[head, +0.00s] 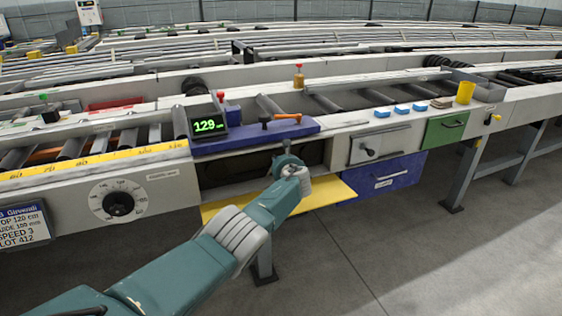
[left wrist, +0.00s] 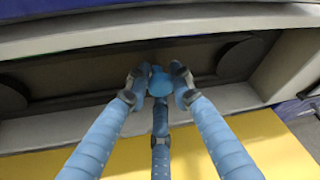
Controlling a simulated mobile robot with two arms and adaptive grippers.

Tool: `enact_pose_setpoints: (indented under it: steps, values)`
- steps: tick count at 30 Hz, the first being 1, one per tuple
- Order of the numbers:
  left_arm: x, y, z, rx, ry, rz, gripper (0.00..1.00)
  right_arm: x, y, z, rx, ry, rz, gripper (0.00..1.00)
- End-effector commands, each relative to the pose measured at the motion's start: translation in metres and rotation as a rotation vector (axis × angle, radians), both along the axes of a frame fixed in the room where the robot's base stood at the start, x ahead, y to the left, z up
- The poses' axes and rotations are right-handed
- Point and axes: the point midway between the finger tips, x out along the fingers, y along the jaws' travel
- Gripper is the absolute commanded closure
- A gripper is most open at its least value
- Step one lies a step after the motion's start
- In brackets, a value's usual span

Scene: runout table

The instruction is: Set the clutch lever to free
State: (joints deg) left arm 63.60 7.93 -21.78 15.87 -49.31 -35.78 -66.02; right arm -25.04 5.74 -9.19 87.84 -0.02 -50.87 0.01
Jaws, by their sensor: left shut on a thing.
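My left gripper (head: 287,161) reaches into the dark recess (head: 228,172) below the purple-blue panel. In the left wrist view its fingers (left wrist: 159,84) are closed around a rounded blue knob (left wrist: 159,72), with dark discs on the back wall at either side. I take this knob to be the clutch lever's end; its shaft and any position marks are hidden. In the head view the gripper hides the knob. My right gripper is not in view.
A yellow plate (head: 333,190) juts out below the recess. Above, the panel (head: 232,143) carries an orange handle (head: 288,117) and a display (head: 208,124) reading 129. A dial (head: 118,204) is at left; a grey door (head: 383,144) and blue drawer (head: 385,184) are at right.

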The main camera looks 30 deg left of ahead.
Motion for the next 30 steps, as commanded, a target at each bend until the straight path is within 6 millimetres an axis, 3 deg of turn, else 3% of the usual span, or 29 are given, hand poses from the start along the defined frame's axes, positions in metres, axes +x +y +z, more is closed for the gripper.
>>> enact_pose_setpoints:
  steps: [6, 7, 9, 20, 30]
  values:
    - [0.002, -0.005, 0.0, -0.002, -0.002, -0.01, 1.0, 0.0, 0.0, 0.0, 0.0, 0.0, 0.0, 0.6]
    - [0.002, -0.005, 0.0, -0.002, -0.001, -0.011, 0.72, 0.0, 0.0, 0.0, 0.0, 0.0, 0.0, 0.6]
    - [0.002, -0.005, -0.001, -0.002, -0.001, -0.009, 0.6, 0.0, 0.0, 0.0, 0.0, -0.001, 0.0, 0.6]
    - [0.0, -0.003, -0.001, 0.0, 0.0, -0.004, 0.6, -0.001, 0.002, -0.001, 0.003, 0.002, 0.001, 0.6]
    - [-0.009, -0.014, 0.002, -0.001, -0.004, -0.007, 0.6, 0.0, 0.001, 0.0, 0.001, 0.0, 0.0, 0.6]
